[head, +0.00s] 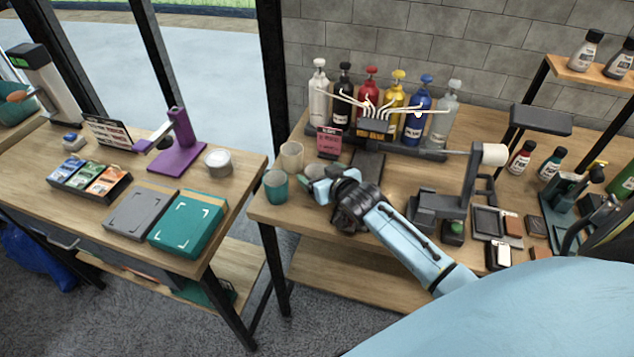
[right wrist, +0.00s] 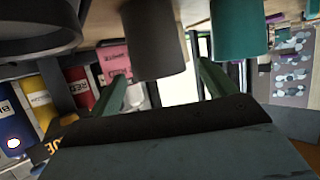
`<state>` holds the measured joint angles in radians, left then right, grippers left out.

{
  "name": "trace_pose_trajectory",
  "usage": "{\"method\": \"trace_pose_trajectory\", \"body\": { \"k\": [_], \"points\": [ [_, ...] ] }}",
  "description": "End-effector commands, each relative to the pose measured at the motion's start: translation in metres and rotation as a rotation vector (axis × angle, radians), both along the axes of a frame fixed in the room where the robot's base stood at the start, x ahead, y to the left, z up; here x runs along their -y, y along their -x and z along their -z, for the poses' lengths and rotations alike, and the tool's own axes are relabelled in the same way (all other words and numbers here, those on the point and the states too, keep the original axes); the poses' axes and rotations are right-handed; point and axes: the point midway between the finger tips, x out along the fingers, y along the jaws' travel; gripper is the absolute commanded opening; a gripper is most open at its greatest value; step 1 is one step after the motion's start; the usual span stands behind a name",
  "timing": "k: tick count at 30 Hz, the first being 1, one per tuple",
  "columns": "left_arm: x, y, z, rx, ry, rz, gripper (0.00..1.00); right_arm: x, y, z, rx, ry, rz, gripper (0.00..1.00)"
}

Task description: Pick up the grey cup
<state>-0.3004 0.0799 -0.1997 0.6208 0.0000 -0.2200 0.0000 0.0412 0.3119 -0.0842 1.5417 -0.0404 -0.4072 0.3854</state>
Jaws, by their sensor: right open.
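The grey cup (head: 291,157) looks beige-grey and stands upright on the wooden table near its left edge. A teal cup (head: 275,187) stands in front of it. My right gripper (head: 313,181) is open and empty, low over the table just right of the two cups. In the right wrist view, which is upside down, the grey cup (right wrist: 153,40) lies ahead, between the lines of the two open fingers (right wrist: 160,86). The teal cup (right wrist: 238,30) is beside it, near the other finger. I cannot tell the exact gap to the grey cup. My left gripper is not in view.
A pink sign (head: 329,141) stands right of the grey cup. Several pump bottles (head: 371,95) line a rack behind. A grey stand (head: 465,200) is right of my forearm. A second table (head: 225,222) is on the left, across a gap.

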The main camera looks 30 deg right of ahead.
Motion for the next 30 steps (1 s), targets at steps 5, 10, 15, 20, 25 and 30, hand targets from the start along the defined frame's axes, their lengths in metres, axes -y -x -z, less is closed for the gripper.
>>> {"method": "trace_pose_trajectory", "body": {
  "k": [5, 10, 15, 20, 25, 30],
  "points": [
    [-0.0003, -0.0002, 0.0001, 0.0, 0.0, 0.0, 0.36, 0.0001, -0.0014, 0.0006, 0.0, 0.0, 0.0, 0.83],
    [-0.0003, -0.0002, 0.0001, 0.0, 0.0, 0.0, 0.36, 0.0002, -0.0012, 0.0005, 0.0, 0.0, 0.0, 0.7],
    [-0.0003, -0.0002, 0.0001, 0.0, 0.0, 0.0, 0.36, 0.0003, -0.0011, 0.0005, 0.0, 0.0, 0.0, 0.48],
    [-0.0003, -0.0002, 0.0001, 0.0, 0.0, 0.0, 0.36, 0.0003, -0.0011, 0.0006, 0.0, 0.0, 0.0, 0.27],
    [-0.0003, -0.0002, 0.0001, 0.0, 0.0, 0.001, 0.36, 0.0003, -0.001, 0.0004, 0.0, 0.0, 0.0, 0.24],
    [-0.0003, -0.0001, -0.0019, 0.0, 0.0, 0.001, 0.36, 0.0005, -0.0015, -0.0091, 0.003, 0.001, 0.0, 0.24]
  ]
}}
